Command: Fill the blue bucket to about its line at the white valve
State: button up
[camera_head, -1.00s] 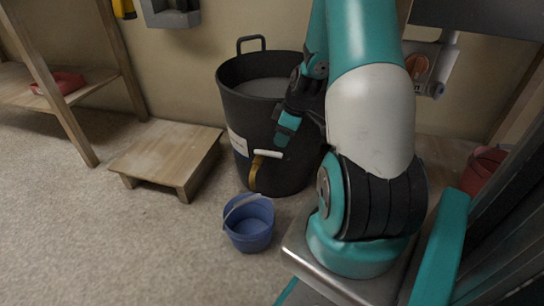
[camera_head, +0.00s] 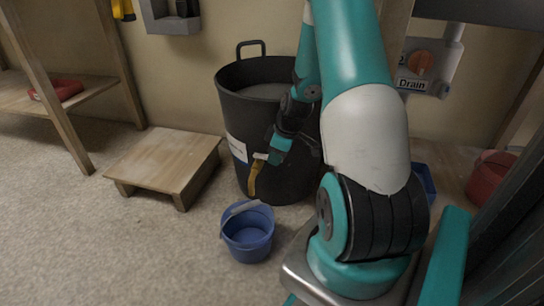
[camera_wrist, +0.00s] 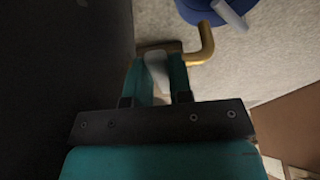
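The blue bucket (camera_head: 248,236) stands on the floor below and just in front of the brass spout (camera_head: 253,180). Its inside looks bare blue; I cannot make out a line. The spout comes from the large black tub (camera_head: 230,110), which holds a greyish liquid. The white valve handle (camera_head: 261,156) sits above the spout. My gripper (camera_head: 274,153) is at this handle. In the wrist view, my teal fingers lie on both sides of the white handle (camera_wrist: 157,68), close against it; whether they grip it is unclear. The bucket (camera_wrist: 205,8) shows there at the top edge.
A low wooden platform (camera_head: 165,160) stands left of the tub. A red bucket (camera_head: 488,178) stands at the right, and a blue object (camera_head: 425,180) is partly hidden behind my arm. A box labelled Drain with an orange knob (camera_head: 420,63) is on the wall. The left floor is clear.

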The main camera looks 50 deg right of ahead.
jog(key=shift+a+m+h+p, duration=0.45)
jog(key=shift+a+m, duration=0.2)
jog(key=shift+m, duration=0.7)
jog(key=shift+a+m+h+p, duration=0.4)
jog(key=shift+a+m, duration=0.25)
jog(key=shift+m, duration=0.65)
jog(key=shift+a+m+h+p, duration=0.35)
jog(key=shift+a+m+p, duration=0.25)
jog(key=shift+m, duration=0.75)
jog(key=shift+a+r, duration=0.1)
jog(key=shift+a, duration=0.05)
jog(key=m, duration=0.1)
jog(key=a+m+p, duration=0.1)
jog(key=m, duration=0.1)
jog(key=m+h, duration=0.1)
jog(key=shift+w+a+g+p, duration=0.3)
jog(key=shift+w+a, duration=0.05)
jog(key=shift+w, duration=0.05)
jog(key=shift+s+f, duration=0.2)
dwell(2.9)
